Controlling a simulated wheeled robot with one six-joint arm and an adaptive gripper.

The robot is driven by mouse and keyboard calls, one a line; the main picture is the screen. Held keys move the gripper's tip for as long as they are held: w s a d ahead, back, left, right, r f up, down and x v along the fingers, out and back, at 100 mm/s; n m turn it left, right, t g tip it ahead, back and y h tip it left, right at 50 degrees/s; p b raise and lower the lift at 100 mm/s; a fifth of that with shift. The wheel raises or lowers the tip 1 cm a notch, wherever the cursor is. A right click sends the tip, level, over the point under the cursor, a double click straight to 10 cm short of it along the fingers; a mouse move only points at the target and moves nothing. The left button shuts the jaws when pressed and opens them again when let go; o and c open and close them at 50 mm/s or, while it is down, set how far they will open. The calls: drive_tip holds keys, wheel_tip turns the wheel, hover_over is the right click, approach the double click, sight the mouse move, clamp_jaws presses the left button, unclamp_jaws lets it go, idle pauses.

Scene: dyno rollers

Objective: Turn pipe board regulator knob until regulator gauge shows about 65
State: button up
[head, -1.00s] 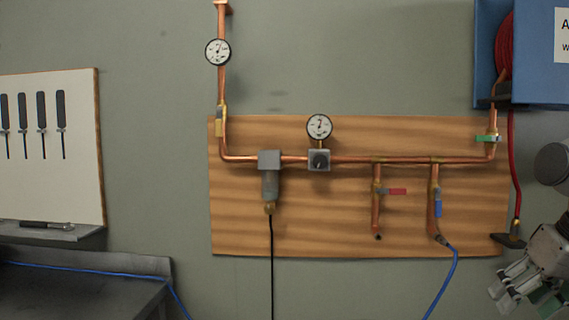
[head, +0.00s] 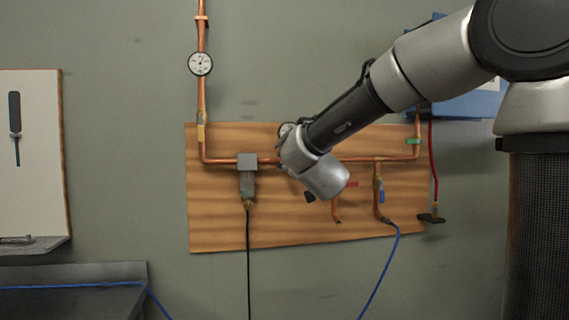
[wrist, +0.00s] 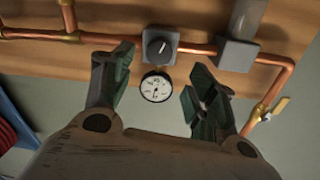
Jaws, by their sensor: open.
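The wooden pipe board (head: 215,225) hangs on the wall with copper pipe across it. In the wrist view, which looks upside down, the regulator knob (wrist: 159,47) is a dark round knob with a white mark on a grey block. The white regulator gauge (wrist: 156,86) shows just below it there; its reading is too small to tell. My gripper (wrist: 158,72) is open and empty, with the gauge seen between its green-dark fingers and the knob beyond. No contact with the knob shows. In the head view my wrist hides the knob, and the gauge (head: 286,130) is partly covered.
Another gauge (head: 200,64) sits on the upright pipe at left. A grey filter (head: 247,178) with a black hose is left of my wrist. A blue box (head: 470,106) is behind my arm.

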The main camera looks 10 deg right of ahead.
drive_tip(key=w, duration=0.7)
drive_tip(key=shift+w+d, duration=0.15)
drive_tip(key=shift+d, duration=0.15)
drive_tip(key=shift+f, duration=0.1)
drive_tip(key=c, duration=1)
